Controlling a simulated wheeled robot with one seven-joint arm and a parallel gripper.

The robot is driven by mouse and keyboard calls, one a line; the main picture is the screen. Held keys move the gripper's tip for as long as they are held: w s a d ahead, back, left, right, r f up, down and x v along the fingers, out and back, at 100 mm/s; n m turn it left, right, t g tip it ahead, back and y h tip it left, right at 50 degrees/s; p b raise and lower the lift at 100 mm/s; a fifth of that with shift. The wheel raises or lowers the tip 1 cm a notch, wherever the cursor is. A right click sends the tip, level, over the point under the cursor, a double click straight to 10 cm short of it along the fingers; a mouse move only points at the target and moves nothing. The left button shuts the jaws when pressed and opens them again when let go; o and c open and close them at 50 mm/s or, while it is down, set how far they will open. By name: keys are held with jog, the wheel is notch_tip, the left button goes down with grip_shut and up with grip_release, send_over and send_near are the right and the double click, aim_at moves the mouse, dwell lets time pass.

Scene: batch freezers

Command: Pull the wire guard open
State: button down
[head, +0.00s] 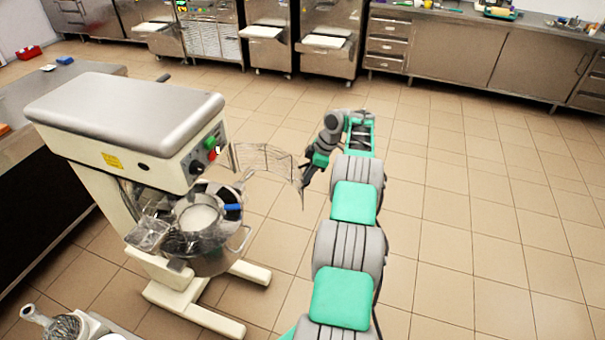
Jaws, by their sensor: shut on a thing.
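The wire guard (265,160) is a thin curved wire grid on the right side of a cream floor-standing mixer (125,115). It stands swung out from the mixer head, over the floor to the right of the bowl. My gripper (304,184) is at the guard's outer right edge and is shut on it. The exact grip is small and dark in the head view. The steel bowl (210,262) sits under the mixer head with pale contents, and its upper opening is visible.
Green and red controls (210,143) are on the mixer's side. The mixer's feet (195,315) spread over the floor. A dark counter (40,190) stands at left, and steel cabinets (480,55) line the back. The tiled floor at right is clear.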

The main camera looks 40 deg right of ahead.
jog(key=shift+w+d, duration=0.2)
jog(key=shift+d, duration=0.05)
dwell(0.3)
jog(key=c, duration=1.5)
grip_release()
